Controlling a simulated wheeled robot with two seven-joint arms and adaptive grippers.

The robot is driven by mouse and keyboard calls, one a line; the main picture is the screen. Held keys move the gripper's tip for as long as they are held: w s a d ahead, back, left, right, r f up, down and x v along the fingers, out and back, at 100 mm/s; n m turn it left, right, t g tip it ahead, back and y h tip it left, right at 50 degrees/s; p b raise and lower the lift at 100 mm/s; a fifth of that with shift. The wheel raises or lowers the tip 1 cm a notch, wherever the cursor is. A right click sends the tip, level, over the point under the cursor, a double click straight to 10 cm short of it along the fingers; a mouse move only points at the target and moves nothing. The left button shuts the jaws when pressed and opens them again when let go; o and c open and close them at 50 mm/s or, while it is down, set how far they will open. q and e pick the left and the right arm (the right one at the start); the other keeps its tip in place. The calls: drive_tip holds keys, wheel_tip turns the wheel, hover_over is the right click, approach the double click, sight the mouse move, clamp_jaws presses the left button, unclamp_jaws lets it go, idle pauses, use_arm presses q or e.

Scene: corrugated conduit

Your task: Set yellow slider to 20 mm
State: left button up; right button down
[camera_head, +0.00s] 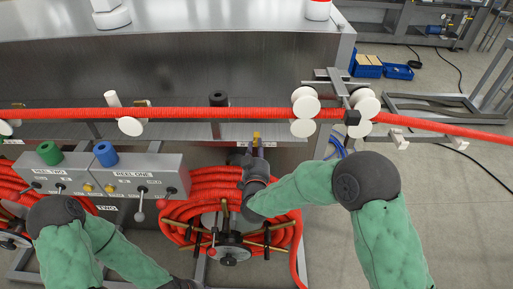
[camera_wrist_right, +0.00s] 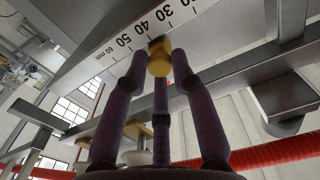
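The yellow slider (camera_head: 257,136) sits on the front rail below the long red conduit. In the right wrist view the yellow slider (camera_wrist_right: 159,62) is at the edge of a white scale (camera_wrist_right: 108,50) marked in mm. It appears close to the 40 mark; the angle makes the exact reading uncertain. My right gripper (camera_head: 256,150) reaches up to the slider from below. In the right wrist view its dark fingers (camera_wrist_right: 160,68) flank the slider; contact is unclear. My left arm is at the lower left, with its gripper out of view.
The red conduit (camera_head: 180,114) runs across above the gripper, through white rollers (camera_head: 305,103). A grey control box (camera_head: 125,175) with green and blue knobs stands left. A reel of red conduit (camera_head: 185,211) lies below my right forearm.

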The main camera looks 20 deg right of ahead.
drive_tip(key=shift+w+a+r, duration=0.1)
drive_tip(key=shift+r, duration=0.05)
drive_tip(key=shift+w+a+b, duration=0.1)
drive_tip(key=shift+a+b, duration=0.2)
drive_tip(key=shift+a, duration=0.05)
drive_tip(key=a, duration=0.2)
drive_tip(key=w+a+b, duration=0.1)
drive_tip(key=a, duration=0.1)
drive_tip(key=shift+w+r+b, duration=0.1)
drive_tip(key=shift+r+b, duration=0.05)
drive_tip(key=shift+b, duration=0.15)
drive_tip(key=c, duration=1.4)
unclamp_jaws()
drive_tip(key=shift+a, duration=0.1)
drive_tip(key=o, duration=0.3)
drive_tip(key=shift+o, duration=0.2)
drive_tip(key=shift+a, duration=0.15)
